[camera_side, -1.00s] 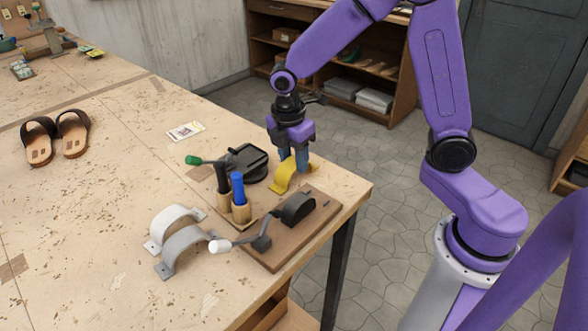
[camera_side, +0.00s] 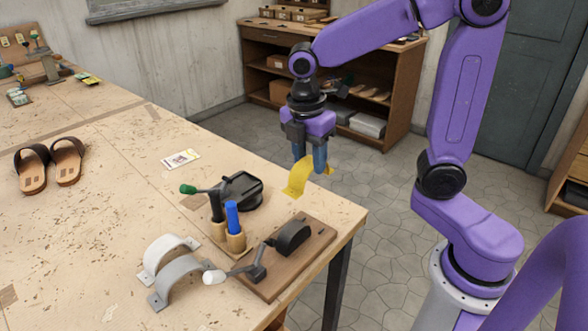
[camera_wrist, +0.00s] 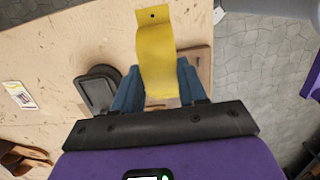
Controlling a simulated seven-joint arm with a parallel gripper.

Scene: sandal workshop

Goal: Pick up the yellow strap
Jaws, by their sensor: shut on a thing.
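The yellow strap (camera_side: 301,176) is a curved band with flat end tabs. My gripper (camera_side: 311,168) is shut on it and holds it in the air above the table's right edge. In the wrist view the strap (camera_wrist: 155,52) lies between the blue fingers of my gripper (camera_wrist: 158,88), with a small hole showing in its far tab. The strap's other tab pokes out to the right of the fingers in the side view.
A wooden board (camera_side: 318,238) with a dark curved form stands below, near the table corner. A black lidded pad (camera_side: 243,191), a holder with upright tools (camera_side: 235,240), and white and grey straps (camera_side: 182,283) are nearby. Sandals (camera_side: 68,160) sit at left.

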